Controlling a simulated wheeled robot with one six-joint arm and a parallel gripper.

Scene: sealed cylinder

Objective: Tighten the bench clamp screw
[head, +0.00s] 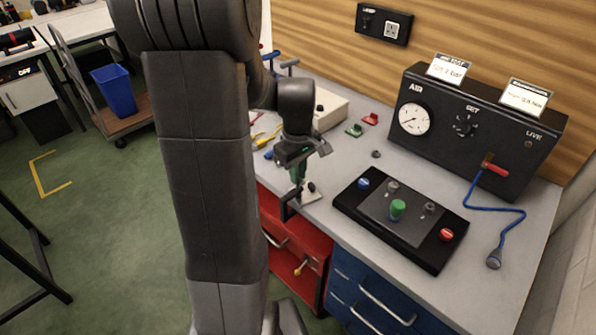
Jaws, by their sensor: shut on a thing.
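The bench clamp (287,207) is a dark frame at the front edge of the bench, above the red drawer unit. A light plate with a dark knob lies beside it on the bench top. My gripper (297,172) points down over the clamp and is shut on a narrow upright green part at the top, which looks like the clamp screw. My gripper hides much of the screw, and its fingertips are too small to see clearly.
A black tray (372,222) with a green knob (397,209) lies right of the clamp. A black gauge box (450,125) stands behind, with a blue hose (490,209) on the bench. Small red (371,118) and green (354,130) pieces lie near the wall.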

